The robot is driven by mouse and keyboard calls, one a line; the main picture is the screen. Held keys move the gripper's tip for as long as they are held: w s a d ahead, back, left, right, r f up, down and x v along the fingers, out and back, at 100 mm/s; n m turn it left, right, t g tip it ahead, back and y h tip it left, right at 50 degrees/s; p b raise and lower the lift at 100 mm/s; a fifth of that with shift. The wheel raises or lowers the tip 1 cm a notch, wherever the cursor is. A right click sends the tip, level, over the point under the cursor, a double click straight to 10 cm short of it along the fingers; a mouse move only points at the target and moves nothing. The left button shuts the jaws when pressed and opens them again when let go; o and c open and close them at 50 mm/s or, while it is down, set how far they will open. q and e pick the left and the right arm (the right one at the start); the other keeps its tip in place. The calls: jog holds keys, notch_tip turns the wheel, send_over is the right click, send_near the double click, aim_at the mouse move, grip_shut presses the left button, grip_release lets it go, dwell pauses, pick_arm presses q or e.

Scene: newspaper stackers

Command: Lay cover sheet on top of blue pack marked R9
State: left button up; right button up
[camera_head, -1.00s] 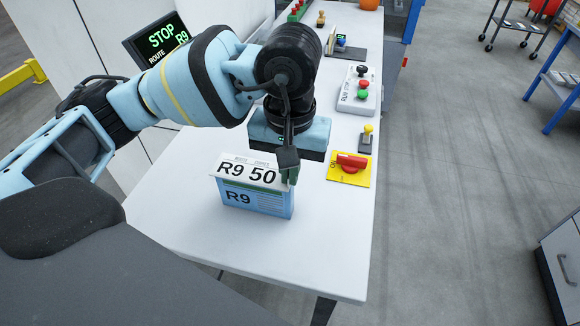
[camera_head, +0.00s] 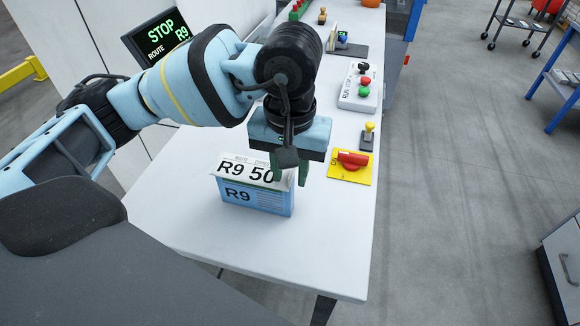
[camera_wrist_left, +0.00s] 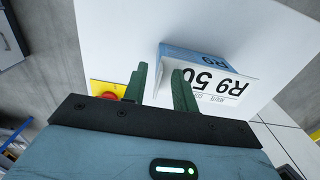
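The white cover sheet (camera_head: 246,171), printed "R9 50", lies across the top of the blue pack marked R9 (camera_head: 258,197), a little askew and over its left edge. The pack stands on the white table. The sheet (camera_wrist_left: 210,83) and pack (camera_wrist_left: 192,58) also show in the left wrist view. My left gripper (camera_head: 290,172) is at the right end of the sheet. Its two green fingers (camera_wrist_left: 160,88) stand apart, with nothing seen clamped between them. One finger overlaps the sheet's end in view, and I cannot tell whether it touches. My right gripper is not in view.
A yellow plate with a red rotary switch (camera_head: 352,160) is close to the right of my left gripper. A yellow-knobbed stamp (camera_head: 368,134) and a button box (camera_head: 360,92) stand behind it. The white table (camera_head: 290,255) is clear in front of the pack.

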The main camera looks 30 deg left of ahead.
pick_arm(q)
notch_tip(320, 180, up, 8)
jog(key=shift+f, duration=0.1)
dwell(0.4)
dwell(0.4)
